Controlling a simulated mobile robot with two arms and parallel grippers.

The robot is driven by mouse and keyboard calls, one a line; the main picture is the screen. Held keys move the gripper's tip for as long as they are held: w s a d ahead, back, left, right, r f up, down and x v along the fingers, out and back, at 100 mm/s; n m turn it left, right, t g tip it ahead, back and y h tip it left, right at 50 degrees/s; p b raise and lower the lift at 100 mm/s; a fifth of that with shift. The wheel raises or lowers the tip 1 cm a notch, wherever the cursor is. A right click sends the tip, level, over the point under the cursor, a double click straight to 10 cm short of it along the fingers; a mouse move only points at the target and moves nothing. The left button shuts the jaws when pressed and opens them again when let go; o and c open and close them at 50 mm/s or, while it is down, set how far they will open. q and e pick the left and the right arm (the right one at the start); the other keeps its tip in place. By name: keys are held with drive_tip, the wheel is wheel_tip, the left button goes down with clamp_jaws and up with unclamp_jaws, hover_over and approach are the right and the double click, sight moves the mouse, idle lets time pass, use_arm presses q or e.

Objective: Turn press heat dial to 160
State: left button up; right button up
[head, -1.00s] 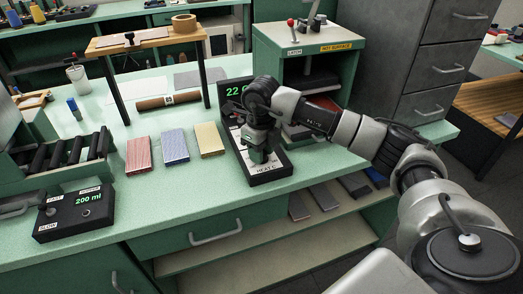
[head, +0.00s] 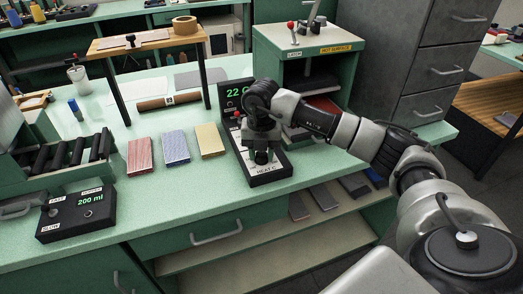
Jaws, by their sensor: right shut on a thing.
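The heat control box (head: 272,176) is a dark box labelled HEAT C on the green bench. Its upright display (head: 235,92) reads 22 in green, with the rest partly covered by my arm. My right gripper (head: 262,156) points down over the box's dial plate and is shut on the heat dial. The dial itself is hidden by the fingers and hand, so its pointer cannot be read. My left gripper is out of view.
The press cabinet (head: 264,58), marked HOT SURFACE, stands behind my right arm. Red, blue and yellow blocks (head: 210,140) lie left of the heat box. A dosing box (head: 75,220) reading 200 ml is at the left front. A small raised stand (head: 145,42) is behind.

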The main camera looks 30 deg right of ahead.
sight(261, 154)
drive_tip(key=shift+r+m+p, duration=0.1)
drive_tip(key=shift+m+p, duration=0.2)
drive_tip(key=shift+m, duration=1.8)
drive_tip(key=shift+w, duration=0.1)
drive_tip(key=o, duration=0.9)
wheel_tip(261, 154, up, 11)
drive_tip(key=shift+f+b, duration=0.15)
drive_tip(key=shift+b, duration=0.35)
